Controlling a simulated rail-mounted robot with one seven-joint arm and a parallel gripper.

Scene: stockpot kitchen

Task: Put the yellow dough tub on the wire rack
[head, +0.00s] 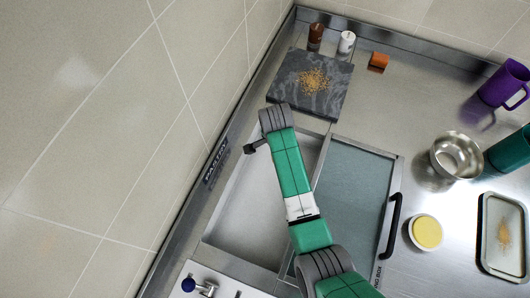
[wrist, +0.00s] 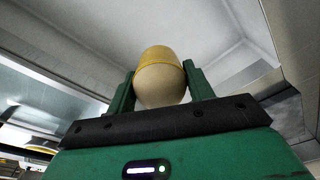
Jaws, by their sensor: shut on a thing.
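The yellow dough tub (wrist: 160,82) shows in the wrist view as a rounded, cream-yellow body with a darker yellow band. My gripper (wrist: 159,78) is shut on it, one green finger on each side. Pale grey walls of a recess lie behind it. In the head view my arm reaches over an open, pale recess (head: 245,215) in the counter; my fingers and the held tub are hidden there. I cannot make out the wire rack in either view.
A glass sliding cover (head: 355,190) with a black handle (head: 391,225) adjoins the recess. A dark stone board (head: 310,90) with grains lies behind. A white dish with yellow contents (head: 426,232), steel bowl (head: 456,156), tray (head: 503,235) and purple jug (head: 503,84) stand right. A tiled wall rises left.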

